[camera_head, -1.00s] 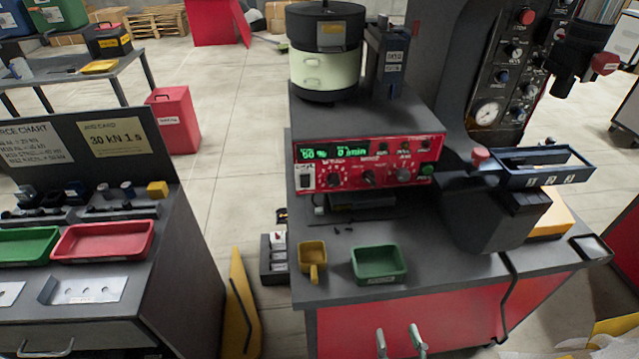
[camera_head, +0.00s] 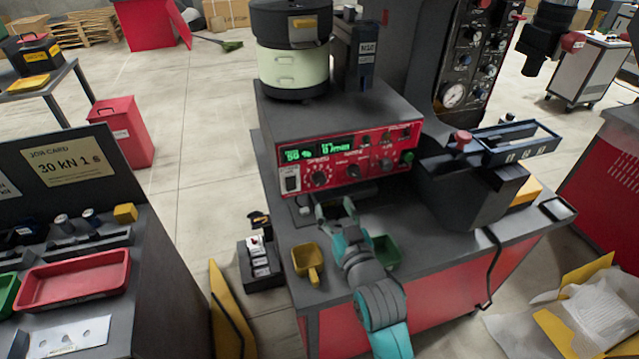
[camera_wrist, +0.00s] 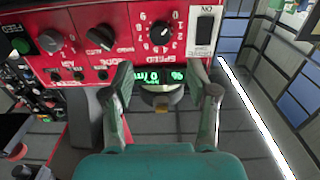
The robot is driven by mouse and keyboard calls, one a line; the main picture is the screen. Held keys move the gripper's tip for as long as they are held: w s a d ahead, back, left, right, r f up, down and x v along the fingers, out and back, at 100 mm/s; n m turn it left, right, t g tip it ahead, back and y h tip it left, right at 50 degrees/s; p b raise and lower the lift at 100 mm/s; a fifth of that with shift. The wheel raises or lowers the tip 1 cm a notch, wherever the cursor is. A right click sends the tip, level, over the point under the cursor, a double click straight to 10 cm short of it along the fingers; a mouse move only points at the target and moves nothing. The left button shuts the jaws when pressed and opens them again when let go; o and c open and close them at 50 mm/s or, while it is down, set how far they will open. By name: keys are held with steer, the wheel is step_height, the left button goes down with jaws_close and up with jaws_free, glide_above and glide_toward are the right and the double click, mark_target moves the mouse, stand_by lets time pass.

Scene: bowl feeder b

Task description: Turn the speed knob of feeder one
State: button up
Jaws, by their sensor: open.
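The feeder's red control panel (camera_head: 338,172) has a lit green display and several black knobs. The speed knob (camera_head: 320,178) is at its left, right of a black switch. In the wrist view, which shows the panel upside down, the speed knob (camera_wrist: 160,33) is round, black and ringed by numbers. My gripper (camera_head: 334,209) is open and empty in front of and below the panel. In the wrist view my gripper (camera_wrist: 167,82) has its fingers spread either side of the display, and the knob shows beyond the tips, not touched. The feeder's pale green bowl (camera_head: 292,70) stands above.
A yellow scoop (camera_head: 307,262) and a green tray (camera_head: 386,252) lie on the bench either side of my arm. A dark press with a rail tray (camera_head: 510,140) stands at the right. A green button (camera_head: 406,157) sits at the panel's right end.

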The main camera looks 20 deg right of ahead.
mark_target(321, 181)
steer(key=w, duration=0.9)
steer(key=shift+w, duration=0.15)
steer(key=shift+c, duration=0.2)
jaws_close()
